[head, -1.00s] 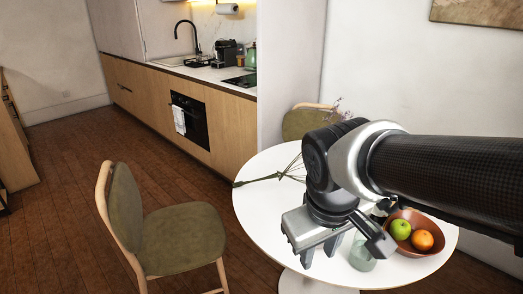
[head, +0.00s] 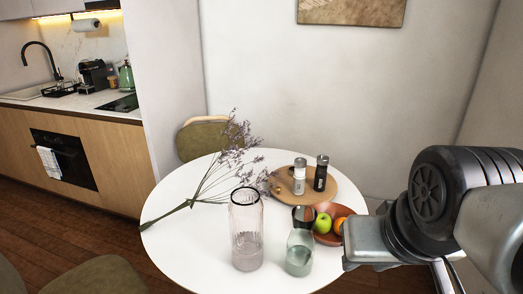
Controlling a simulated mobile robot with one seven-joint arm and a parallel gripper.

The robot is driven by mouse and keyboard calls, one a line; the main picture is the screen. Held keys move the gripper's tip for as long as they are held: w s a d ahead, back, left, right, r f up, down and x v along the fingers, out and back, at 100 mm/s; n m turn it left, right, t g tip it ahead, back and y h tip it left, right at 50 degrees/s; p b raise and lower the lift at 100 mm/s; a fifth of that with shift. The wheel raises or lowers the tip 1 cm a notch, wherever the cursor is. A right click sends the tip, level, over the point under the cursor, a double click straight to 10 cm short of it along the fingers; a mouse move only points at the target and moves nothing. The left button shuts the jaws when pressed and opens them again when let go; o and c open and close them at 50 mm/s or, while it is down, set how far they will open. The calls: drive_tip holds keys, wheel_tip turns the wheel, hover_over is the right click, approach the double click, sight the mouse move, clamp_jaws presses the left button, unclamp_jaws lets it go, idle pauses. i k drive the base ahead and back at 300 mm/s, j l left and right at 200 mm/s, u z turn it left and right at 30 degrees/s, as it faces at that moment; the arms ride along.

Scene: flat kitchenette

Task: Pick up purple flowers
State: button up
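The purple flowers (head: 232,150) lie across the left and back part of the round white table (head: 180,248). Their stems (head: 178,210) point to the front left, and the blossoms spread toward the back edge near a chair. My gripper (head: 362,258) is at the right side in the head view, well right of the flowers and not touching them. Only part of it shows, so I cannot see whether its fingers are apart.
A clear ribbed vase (head: 246,238) and a glass carafe (head: 299,255) stand at the front. A fruit bowl (head: 328,238) and a wooden board (head: 312,199) with two shakers are to the right. Chairs stand behind (head: 195,140) and at front left (head: 95,278).

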sight(185, 204)
drive_tip(key=j+z, duration=0.45)
drive_tip(key=j, duration=1.65)
